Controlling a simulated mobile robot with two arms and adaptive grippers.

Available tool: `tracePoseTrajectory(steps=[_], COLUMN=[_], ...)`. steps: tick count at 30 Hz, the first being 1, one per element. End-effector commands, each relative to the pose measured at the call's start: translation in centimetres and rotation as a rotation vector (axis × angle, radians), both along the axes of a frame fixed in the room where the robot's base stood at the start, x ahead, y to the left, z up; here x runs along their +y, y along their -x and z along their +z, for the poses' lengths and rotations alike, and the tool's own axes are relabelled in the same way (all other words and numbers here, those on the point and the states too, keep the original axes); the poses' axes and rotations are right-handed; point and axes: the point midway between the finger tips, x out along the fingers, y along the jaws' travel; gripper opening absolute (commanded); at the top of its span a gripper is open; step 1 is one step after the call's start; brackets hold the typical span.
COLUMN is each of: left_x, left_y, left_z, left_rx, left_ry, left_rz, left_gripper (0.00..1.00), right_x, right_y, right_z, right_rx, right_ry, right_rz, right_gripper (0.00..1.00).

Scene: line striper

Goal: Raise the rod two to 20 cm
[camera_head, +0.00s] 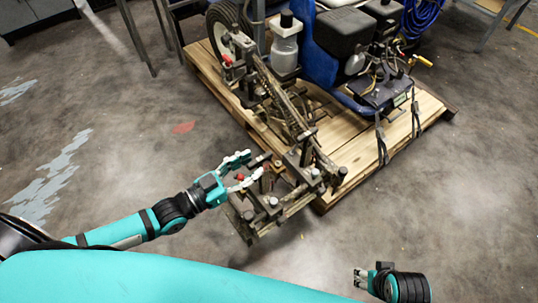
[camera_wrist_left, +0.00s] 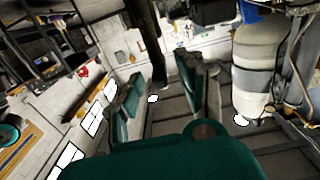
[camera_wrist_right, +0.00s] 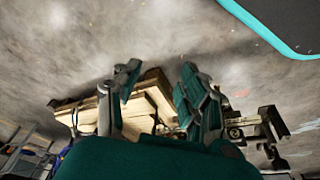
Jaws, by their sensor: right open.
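The line striper's front frame (camera_head: 300,170) reaches out past the pallet's front corner and carries several short upright rods and clamps. I cannot tell which one is rod two. My left gripper (camera_head: 254,168) is open at the left side of this frame, beside a small red knob (camera_head: 240,177). In the left wrist view, a dark upright rod (camera_wrist_left: 152,45) shows between the spread fingers, and I see no finger closed on it. My right gripper (camera_head: 362,279) is open and empty, low at the bottom right over the floor, apart from the frame. Its spread fingers show in the right wrist view (camera_wrist_right: 160,75).
The blue line striper (camera_head: 335,45) with an engine, a white-grey jar (camera_head: 285,50) and a wheel (camera_head: 222,38) stands on a wooden pallet (camera_head: 430,108). Straps run over the pallet edge. The concrete floor left and right of the frame is clear.

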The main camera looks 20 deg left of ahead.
Motion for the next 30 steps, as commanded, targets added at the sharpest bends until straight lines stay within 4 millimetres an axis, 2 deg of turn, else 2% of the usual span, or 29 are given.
tracePoseTrajectory(steps=[3, 9, 22, 30], left_x=[-1.6, -3.3, -3.9, -3.9], left_y=[-2.1, -4.3, -5.0, -5.0], left_z=[0.0, 0.0, 0.0, 0.0], left_rx=[-0.004, -0.001, 0.001, 0.001], left_ry=[0.003, 0.001, -0.001, -0.001], left_rz=[0.001, 0.001, 0.0, 0.0], left_gripper=[0.38, 0.38, 0.38, 0.04], right_x=[0.0, -0.1, -0.1, -0.1], right_y=[0.1, 0.3, 0.4, 0.4], right_z=[1.1, 2.6, 3.2, 3.2], right_rx=[-0.008, -0.014, -0.017, -0.017], right_ry=[-0.001, -0.001, -0.001, -0.001], right_rz=[-0.001, -0.002, -0.002, -0.003], right_gripper=[0.42, 0.42, 0.42, 0.42])
